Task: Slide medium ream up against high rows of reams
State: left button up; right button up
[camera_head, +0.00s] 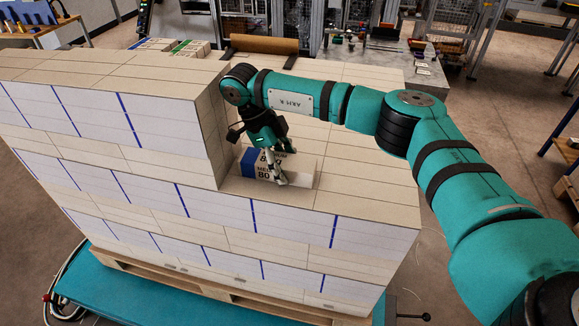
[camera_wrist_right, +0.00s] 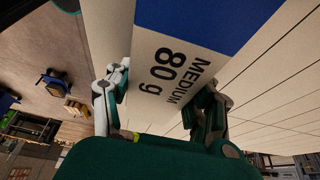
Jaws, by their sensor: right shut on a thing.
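The medium ream (camera_head: 250,163) has a white wrapper with a blue end band and black "MEDIUM 80 g" print. It lies on the lower layer of the stack, its blue end toward the high rows of reams (camera_head: 211,132) on the left. It is close beside them; whether it touches is not clear. My right gripper (camera_head: 279,168) reaches down over the ream and is shut on it. In the right wrist view the ream (camera_wrist_right: 178,65) sits between the two fingers of the gripper (camera_wrist_right: 158,100). My left gripper is not in view.
The lower layer (camera_head: 365,190) is flat and clear to the right of the ream. The stack stands on a wooden pallet (camera_head: 225,290) over a teal platform (camera_head: 130,300). Behind are a brown roll (camera_head: 264,44) and a bench with tools (camera_head: 400,62).

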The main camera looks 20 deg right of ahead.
jog(key=shift+w+a, duration=0.15)
dwell(0.4)
jog(key=shift+w+a, duration=0.1)
jog(key=o, duration=1.6)
jog(key=shift+c, duration=0.2)
jog(key=shift+o, duration=0.2)
